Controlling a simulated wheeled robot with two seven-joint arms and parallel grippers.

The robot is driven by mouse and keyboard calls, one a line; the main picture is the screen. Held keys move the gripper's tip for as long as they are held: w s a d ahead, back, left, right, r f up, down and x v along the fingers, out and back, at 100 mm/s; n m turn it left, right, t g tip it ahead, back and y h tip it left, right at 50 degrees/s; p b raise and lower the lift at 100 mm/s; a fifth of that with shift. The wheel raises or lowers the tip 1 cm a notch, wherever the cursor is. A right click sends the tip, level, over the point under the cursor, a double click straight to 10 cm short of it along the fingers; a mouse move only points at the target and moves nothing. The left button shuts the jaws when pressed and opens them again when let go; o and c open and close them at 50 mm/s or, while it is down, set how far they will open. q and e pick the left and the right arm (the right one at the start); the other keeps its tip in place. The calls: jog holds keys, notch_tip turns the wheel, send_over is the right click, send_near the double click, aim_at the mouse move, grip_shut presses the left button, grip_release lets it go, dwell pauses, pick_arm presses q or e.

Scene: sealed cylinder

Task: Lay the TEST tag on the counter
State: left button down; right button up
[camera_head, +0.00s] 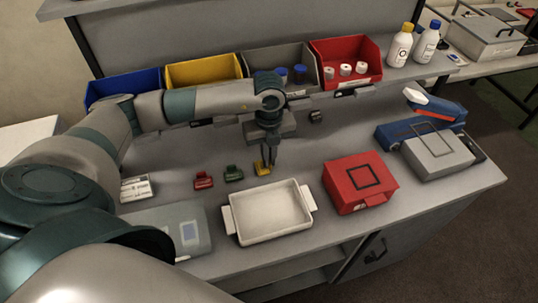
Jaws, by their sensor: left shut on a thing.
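My left gripper (268,158) points down over the middle of the counter (320,150), behind the white tray. It is shut on a small yellow tag-like piece (262,168). I cannot tell whether the piece touches the counter. A small green piece (233,173) and a small red piece (203,180) stand on the counter to its left. No TEST lettering is readable on any of them. My right gripper is not in view.
A white tray (268,239) lies in front. A red box (359,208) and a grey case (437,157) are at right. A white card (135,188) lies at left. Blue, yellow (203,70), grey and red bins (346,50) line the back.

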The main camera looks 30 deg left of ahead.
pick_arm(q)
jog(key=shift+f, duration=0.25)
jog(key=shift+f, duration=0.15)
jog(key=c, duration=1.9)
grip_release()
jog(key=shift+r, duration=0.5)
notch_tip(320, 180, up, 11)
jog(key=b, duration=0.3)
jog(key=shift+r, duration=0.2)
